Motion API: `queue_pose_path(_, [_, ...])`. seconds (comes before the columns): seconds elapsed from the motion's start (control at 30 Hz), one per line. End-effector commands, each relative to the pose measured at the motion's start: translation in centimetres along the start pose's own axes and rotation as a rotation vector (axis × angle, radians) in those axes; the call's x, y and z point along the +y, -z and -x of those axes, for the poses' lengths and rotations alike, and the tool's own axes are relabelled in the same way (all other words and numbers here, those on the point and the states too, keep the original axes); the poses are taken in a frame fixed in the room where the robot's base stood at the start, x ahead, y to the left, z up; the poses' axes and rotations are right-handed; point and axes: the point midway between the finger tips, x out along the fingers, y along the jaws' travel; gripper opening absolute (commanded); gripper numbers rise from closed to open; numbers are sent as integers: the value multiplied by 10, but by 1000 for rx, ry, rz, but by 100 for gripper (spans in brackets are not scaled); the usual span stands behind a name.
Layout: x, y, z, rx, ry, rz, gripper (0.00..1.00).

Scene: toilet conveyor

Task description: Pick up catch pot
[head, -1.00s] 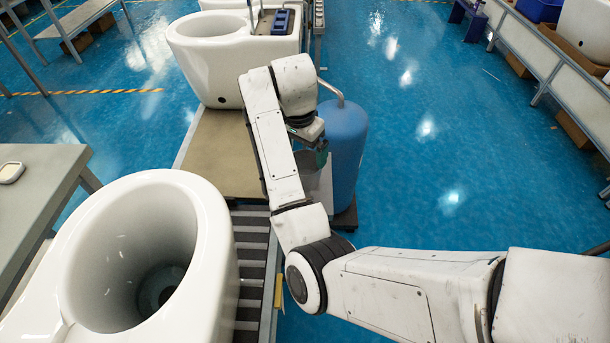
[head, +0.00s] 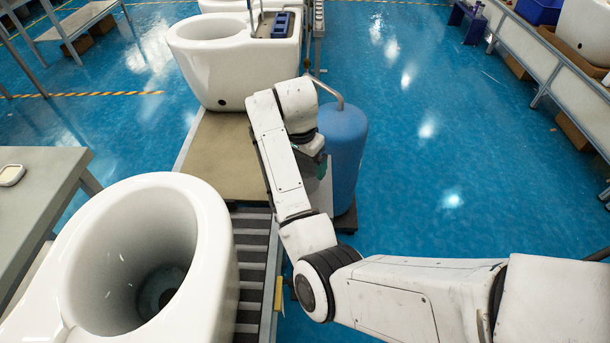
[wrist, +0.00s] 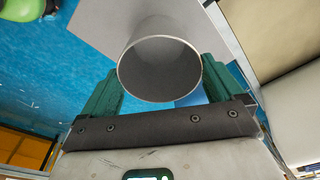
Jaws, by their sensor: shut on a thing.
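The catch pot (wrist: 160,66) is a grey, round, open-topped cylinder, and its empty inside shows in the wrist view. My gripper (wrist: 160,88) has a green finger on each side of the pot and is shut on it. In the head view my gripper (head: 314,166) is beside the blue tank, largely hidden by my own arm. The pot is mostly hidden there too. I cannot tell from these frames whether it is clear of the surface below.
A blue tank (head: 343,150) with a bent pipe stands close to the right of my gripper. A white toilet (head: 215,230) is at front left on the roller conveyor (head: 252,270), another toilet (head: 225,65) further back. Blue floor is open at right.

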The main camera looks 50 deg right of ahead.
Motion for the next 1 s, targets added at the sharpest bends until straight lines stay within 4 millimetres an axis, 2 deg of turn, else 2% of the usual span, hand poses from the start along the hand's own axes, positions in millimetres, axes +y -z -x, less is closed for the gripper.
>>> queue_pose_path(0.03, [0, 0, 0, 0, 1, 0, 55])
queue_pose_path(0.17, [0, 0, 1, 1, 1, 0, 44])
queue_pose_path(0.57, [-1, 1, 8, 2, 3, -1, 44])
queue_pose_path(0.77, [0, 5, 36, 2, 5, -1, 44])
queue_pose_path(1.0, [37, 3, 89, 0, 4, 0, 44])
